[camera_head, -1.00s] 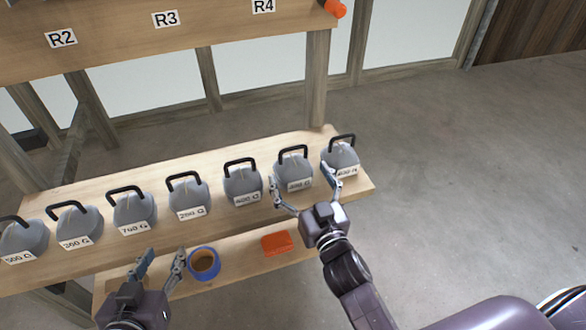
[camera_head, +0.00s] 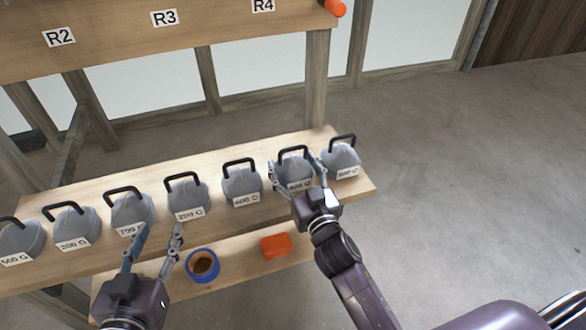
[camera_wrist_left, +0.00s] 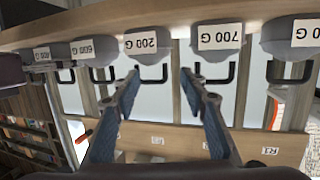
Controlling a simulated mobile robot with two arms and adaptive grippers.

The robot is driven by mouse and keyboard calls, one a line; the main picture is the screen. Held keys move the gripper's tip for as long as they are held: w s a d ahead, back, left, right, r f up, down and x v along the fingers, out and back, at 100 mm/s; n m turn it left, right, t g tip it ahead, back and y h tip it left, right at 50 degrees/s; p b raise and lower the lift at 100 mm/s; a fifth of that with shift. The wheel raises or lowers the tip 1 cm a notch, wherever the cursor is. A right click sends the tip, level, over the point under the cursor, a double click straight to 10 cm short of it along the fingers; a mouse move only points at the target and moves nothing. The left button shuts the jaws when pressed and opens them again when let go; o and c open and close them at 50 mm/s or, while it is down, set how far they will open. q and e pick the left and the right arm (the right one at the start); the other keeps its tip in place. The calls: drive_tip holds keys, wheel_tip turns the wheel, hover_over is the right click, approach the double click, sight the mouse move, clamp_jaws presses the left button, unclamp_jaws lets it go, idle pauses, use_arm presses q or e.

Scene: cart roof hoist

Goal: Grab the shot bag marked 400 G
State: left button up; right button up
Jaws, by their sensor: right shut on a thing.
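The grey shot bag (camera_head: 293,168) with a black handle is second from the right in the row on the bench. Its label is hard to read in the head view; in the left wrist view the bag beside 600 G appears marked 400 G (camera_wrist_left: 42,54). My right gripper (camera_head: 296,172) has a finger on each side of this bag and is shut on it, the bag resting on the board. My left gripper (camera_head: 160,232) is open and empty, in front of the 700 G bag (camera_head: 131,211) and 200 G bag (camera_head: 187,196); its spread fingers also show in the left wrist view (camera_wrist_left: 161,82).
The 600 G bag (camera_head: 241,184) and an end bag (camera_head: 341,160) flank the held bag closely. The 300 G (camera_head: 75,226) and 500 G (camera_head: 20,240) bags stand at left. A blue tape roll (camera_head: 203,264) and orange box (camera_head: 277,246) lie on the lower board. Floor at right is clear.

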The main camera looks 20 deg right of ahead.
drive_tip(key=c, duration=0.5)
drive_tip(key=shift+r, duration=0.1)
drive_tip(key=shift+r, duration=0.2)
